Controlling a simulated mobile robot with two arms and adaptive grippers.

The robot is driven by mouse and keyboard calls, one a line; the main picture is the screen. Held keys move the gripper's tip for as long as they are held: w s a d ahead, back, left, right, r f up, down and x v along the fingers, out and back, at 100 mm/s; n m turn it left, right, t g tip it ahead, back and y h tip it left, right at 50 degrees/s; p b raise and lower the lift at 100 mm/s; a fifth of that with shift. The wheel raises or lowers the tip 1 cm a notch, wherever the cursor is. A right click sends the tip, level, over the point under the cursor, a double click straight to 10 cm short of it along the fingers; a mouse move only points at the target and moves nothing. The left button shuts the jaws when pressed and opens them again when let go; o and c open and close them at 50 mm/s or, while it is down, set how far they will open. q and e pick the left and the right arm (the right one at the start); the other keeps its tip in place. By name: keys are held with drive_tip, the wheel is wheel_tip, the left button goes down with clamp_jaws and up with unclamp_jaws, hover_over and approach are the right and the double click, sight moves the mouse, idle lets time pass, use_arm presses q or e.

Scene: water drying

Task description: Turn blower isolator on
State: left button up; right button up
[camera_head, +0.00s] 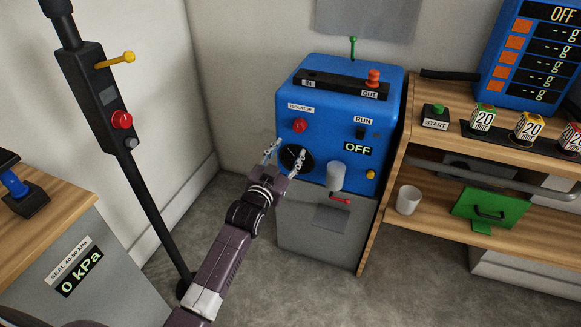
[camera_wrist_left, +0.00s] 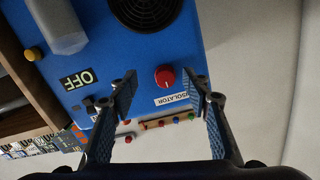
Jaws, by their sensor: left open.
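The blower is a blue box (camera_head: 322,84) on a grey base, with a display (camera_head: 357,149) reading OFF. The red isolator knob (camera_head: 299,125) is on its front face, under a white ISOLATOR label (camera_head: 301,108). My left gripper (camera_head: 284,156) is open and empty in front of the blower, below the knob in the head view. In the left wrist view, which is turned over, the knob (camera_wrist_left: 165,77) appears between the open fingers (camera_wrist_left: 166,88), apart from both. The knob's exact turn angle is hard to tell. My right gripper is not in view.
A black run switch (camera_head: 361,132), a yellow button (camera_head: 370,174) and a white cylinder (camera_head: 336,177) are on the blower front. A wooden shelf (camera_head: 400,165) with a cup (camera_head: 408,200) stands close right. A black post (camera_head: 150,215) stands left. Grey floor lies between.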

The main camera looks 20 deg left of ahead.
sight(298, 129)
use_arm(q)
drive_tip(key=shift+t, duration=0.3)
drive_tip(key=w, duration=0.2)
drive_tip(key=w+r+b, duration=0.1)
drive_tip(key=w, duration=0.1)
drive_tip(key=w+r, duration=0.1)
drive_tip(key=w, duration=0.1)
drive_tip(key=shift+w+r, duration=0.1)
drive_tip(key=shift+w, duration=0.1)
drive_tip(key=shift+w+b, duration=0.3)
drive_tip(key=shift+w, duration=0.4)
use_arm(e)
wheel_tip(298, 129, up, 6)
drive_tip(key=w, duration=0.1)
use_arm(q)
drive_tip(key=shift+c, duration=0.3)
drive_tip(key=c, duration=1.1)
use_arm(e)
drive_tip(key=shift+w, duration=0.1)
